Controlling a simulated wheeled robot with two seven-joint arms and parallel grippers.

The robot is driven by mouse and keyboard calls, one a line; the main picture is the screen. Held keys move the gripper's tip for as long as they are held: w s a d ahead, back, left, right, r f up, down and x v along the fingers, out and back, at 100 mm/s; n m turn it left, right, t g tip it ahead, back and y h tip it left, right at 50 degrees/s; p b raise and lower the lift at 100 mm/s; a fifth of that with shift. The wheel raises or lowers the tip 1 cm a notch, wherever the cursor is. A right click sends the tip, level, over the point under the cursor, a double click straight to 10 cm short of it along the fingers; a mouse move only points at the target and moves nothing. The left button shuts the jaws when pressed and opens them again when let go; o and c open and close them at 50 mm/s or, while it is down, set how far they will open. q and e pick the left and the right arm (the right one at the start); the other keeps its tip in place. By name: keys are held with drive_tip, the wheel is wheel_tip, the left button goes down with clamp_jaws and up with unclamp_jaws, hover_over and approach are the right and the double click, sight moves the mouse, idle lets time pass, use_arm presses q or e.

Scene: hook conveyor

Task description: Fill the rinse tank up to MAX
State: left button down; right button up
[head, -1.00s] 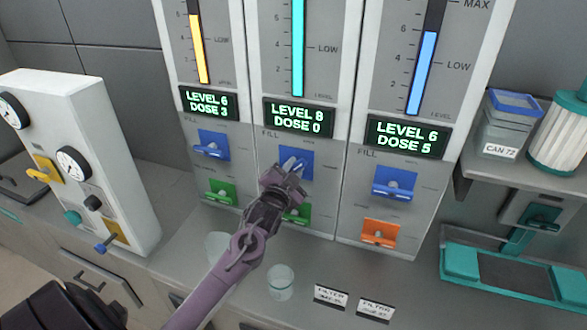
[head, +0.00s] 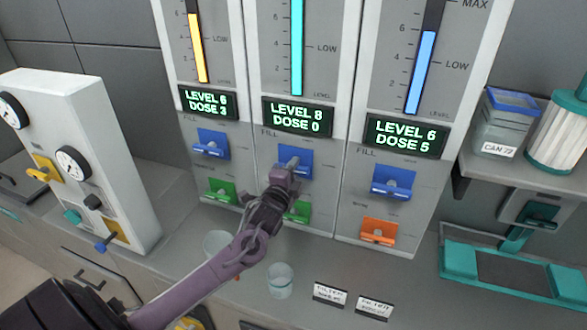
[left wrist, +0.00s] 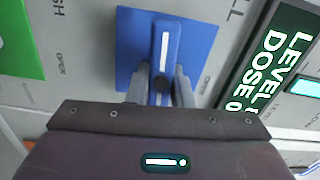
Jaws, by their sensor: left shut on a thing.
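Three tank columns stand side by side. The middle column's cyan gauge (head: 297,45) runs past the top edge of the head view, and its display (head: 298,115) reads LEVEL 8, DOSE 0. I see no legible tank name. My left gripper (head: 288,170) is at the middle column's blue FILL valve (head: 304,155). In the left wrist view, my left gripper's fingers (left wrist: 160,90) are shut on the blue lever handle (left wrist: 165,50), one on each side. The green valve (head: 299,212) below is partly hidden by my gripper. My right gripper is out of view.
The left display (head: 206,104) reads LEVEL 6, DOSE 3; the right display (head: 406,135) reads LEVEL 6, DOSE 5. Blue valves (head: 211,145) (head: 393,183) flank the middle one. A clear cup (head: 280,282) stands on the counter below. A gauge panel (head: 90,160) is at left.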

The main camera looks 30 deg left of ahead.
use_arm(q)
drive_tip(key=shift+f+m, duration=0.1)
drive_tip(key=shift+m, duration=0.2)
drive_tip(key=c, duration=1.3)
unclamp_jaws()
drive_tip(key=shift+b+v, duration=1.2)
drive_tip(key=shift+v, duration=2.65)
